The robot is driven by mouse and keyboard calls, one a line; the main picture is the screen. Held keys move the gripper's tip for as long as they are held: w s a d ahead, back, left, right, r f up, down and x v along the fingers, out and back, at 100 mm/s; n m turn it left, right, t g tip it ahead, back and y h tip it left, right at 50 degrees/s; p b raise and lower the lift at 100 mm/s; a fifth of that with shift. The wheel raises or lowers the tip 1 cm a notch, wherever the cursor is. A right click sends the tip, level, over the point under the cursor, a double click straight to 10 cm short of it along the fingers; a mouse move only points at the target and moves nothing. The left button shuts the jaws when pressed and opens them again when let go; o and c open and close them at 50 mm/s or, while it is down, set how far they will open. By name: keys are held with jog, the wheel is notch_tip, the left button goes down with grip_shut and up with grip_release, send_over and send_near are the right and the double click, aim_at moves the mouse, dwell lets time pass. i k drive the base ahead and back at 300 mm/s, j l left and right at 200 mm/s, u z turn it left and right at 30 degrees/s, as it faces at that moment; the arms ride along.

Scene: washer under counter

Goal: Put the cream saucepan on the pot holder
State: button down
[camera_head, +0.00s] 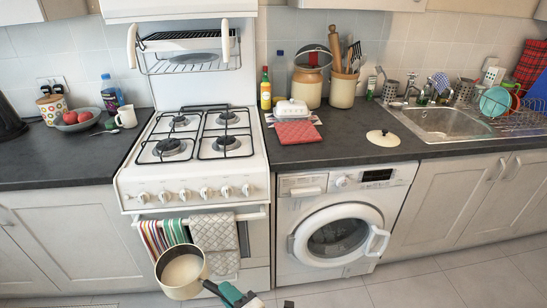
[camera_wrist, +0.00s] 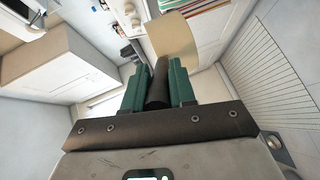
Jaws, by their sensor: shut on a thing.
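The cream saucepan (camera_head: 181,273) is held in front of the oven door, below counter height, with its open top up. My gripper (camera_head: 233,294) is shut on its dark handle. In the wrist view, the green fingers of my gripper (camera_wrist: 158,84) sit on both sides of the black handle, and the pan's cream side (camera_wrist: 173,37) shows beyond. A red square pad (camera_head: 297,132), which looks like the pot holder, lies flat on the counter just right of the stove. Nothing stands on it.
A white butter dish (camera_head: 291,110) sits right behind the pad. A cream lid (camera_head: 383,138) lies further right on the counter, before the sink (camera_head: 440,122). The counter between pad and lid is clear.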

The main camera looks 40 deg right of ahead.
aim_at(304, 140)
jog(key=j+z, duration=0.9)
jog(key=i+j, duration=0.05)
